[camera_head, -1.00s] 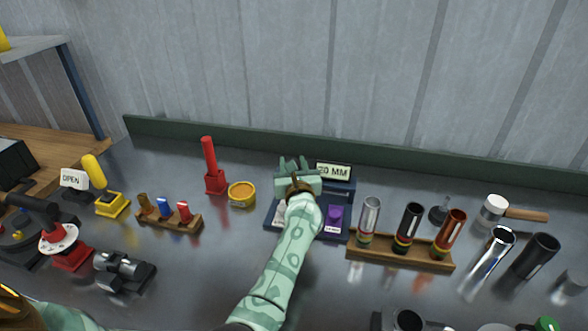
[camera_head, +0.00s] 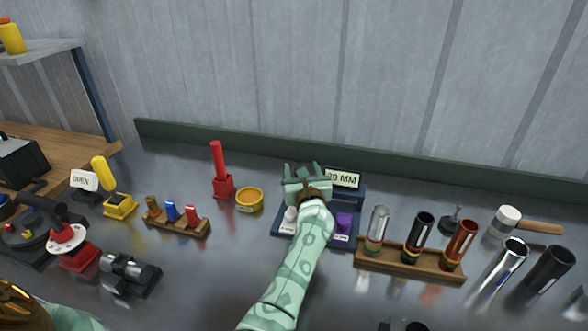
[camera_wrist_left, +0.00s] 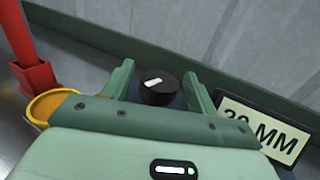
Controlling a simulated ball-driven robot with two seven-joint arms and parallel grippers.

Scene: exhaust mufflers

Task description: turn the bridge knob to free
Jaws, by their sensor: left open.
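A round black knob with a white pointer (camera_wrist_left: 160,88) shows in the left wrist view, framed between the two fingers of my left gripper (camera_wrist_left: 157,72). The fingers are open, one on each side of it, with gaps visible; I cannot tell how far its top is below the fingertips. In the head view my left gripper (camera_head: 303,168) is over the back of a dark blue device (camera_head: 356,207) with a "30 MM" display (camera_head: 342,179), and hides the knob. My right gripper is not in view.
A white knob (camera_head: 290,214) and a purple knob (camera_head: 343,221) sit at the device's front. A red post (camera_head: 220,165) and yellow dish (camera_head: 249,199) stand left. A wooden rack with several tubes (camera_head: 400,262) stands right. A green ledge (camera_head: 420,175) runs behind.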

